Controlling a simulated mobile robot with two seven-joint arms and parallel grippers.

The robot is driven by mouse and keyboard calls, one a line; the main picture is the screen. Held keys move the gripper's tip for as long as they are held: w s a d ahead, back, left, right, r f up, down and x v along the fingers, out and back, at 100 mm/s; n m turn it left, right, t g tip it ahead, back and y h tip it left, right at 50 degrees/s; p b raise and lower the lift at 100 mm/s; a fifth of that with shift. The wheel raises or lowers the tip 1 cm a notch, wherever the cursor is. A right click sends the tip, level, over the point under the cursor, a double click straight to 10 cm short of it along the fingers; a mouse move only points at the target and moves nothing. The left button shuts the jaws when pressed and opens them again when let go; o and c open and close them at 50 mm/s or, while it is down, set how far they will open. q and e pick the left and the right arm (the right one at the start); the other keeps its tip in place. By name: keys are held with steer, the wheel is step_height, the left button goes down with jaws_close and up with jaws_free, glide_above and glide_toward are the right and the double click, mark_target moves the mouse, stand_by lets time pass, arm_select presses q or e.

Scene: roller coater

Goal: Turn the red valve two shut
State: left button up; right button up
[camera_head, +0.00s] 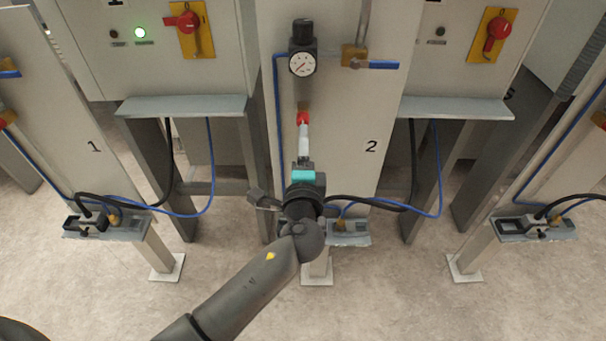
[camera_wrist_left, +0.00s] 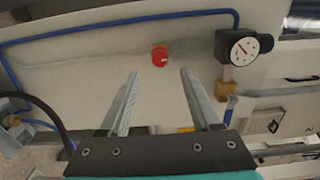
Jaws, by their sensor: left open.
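The red valve (camera_head: 303,118) is a small red knob on a brass fitting on the pale panel marked 2, below a pressure gauge. In the left wrist view the red valve (camera_wrist_left: 159,58) shows round, just past and between the fingertips. My left gripper (camera_head: 303,130) reaches up to it from below in the head view and partly covers it. In the wrist view its two fingers (camera_wrist_left: 160,76) are apart with nothing between them. Whether the tips touch the valve I cannot tell. My right gripper is in neither view.
A pressure gauge (camera_head: 302,64) with a black regulator sits above the valve. A brass valve with a blue lever (camera_head: 384,65) is to its right. A blue hose (camera_head: 278,120) runs down the panel's left side. Grey shelves (camera_head: 185,106) jut out on both sides.

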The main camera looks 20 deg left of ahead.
arm_select(q)
steer(key=v, duration=0.9)
steer(key=s+a+f+n+g+h+b, duration=0.1)
steer(key=s+f+g, duration=0.2)
steer(key=f, duration=0.8)
steer(key=s+a+f+n+g+h, duration=0.1)
steer(key=s+f+g, duration=0.25)
steer(key=f, duration=0.85)
steer(key=s+f+n+g+h+b, duration=0.1)
steer(key=s+f+g, duration=0.25)
steer(key=f, duration=0.75)
steer(key=s+a+f+n+g, duration=0.1)
steer(key=s+f+n+g, duration=0.1)
steer(key=s+f, duration=0.3)
steer(key=s+a+f+n+g+h, duration=0.1)
steer(key=s+f+n, duration=0.3)
steer(key=s, duration=0.9)
steer(key=s+a+f+n+g+h, duration=0.1)
steer(key=s+a+f+n+g, duration=0.1)
steer(key=s+f, duration=0.5)
steer(key=s+n+g, duration=0.1)
steer(key=s, duration=0.2)
steer(key=shift+a+f+n+b, duration=0.3)
steer(key=shift+a+b, duration=0.1)
steer(key=shift+s, duration=0.15)
